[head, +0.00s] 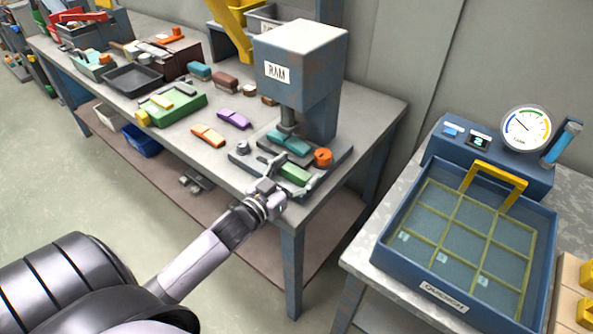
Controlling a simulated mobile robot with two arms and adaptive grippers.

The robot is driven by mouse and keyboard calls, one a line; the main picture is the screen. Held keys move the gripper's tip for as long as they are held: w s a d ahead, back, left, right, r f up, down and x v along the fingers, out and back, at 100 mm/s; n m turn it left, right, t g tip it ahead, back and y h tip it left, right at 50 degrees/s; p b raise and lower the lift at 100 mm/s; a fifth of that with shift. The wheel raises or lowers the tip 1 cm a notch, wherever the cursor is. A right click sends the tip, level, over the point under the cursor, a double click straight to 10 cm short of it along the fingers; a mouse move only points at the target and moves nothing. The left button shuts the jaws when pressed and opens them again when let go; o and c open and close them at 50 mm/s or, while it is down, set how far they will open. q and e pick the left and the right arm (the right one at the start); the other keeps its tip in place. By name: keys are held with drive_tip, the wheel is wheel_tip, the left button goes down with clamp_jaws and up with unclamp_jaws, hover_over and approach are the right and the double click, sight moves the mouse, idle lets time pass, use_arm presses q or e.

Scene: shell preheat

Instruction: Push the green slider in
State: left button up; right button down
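The green slider (297,174) is a small green block at the front of the base of the press marked RAM (300,65). My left gripper (287,175) is at the front edge of this base, with its two fingers spread apart. The green slider shows between and just beyond the fingers. I cannot tell whether they touch it. A teal block (290,142) lies under the ram, behind the green slider. My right gripper is not in view.
An orange knob (323,157) stands on the base, right of the slider. Orange (208,135) and purple (233,118) blocks lie on the bench to the left. A blue quench tank (378,251) with a yellow-handled rack stands at the right, across a gap.

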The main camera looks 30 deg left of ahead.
use_arm(q)
drive_tip(key=c, duration=1.3)
drive_tip(key=a, duration=0.8)
drive_tip(key=shift+w+a+p, duration=0.35)
drive_tip(key=shift+p, duration=0.05)
drive_tip(key=shift+a, duration=0.35)
drive_tip(key=o, duration=1.7)
drive_tip(key=shift+a, duration=0.15)
drive_tip(key=shift+s, duration=0.1)
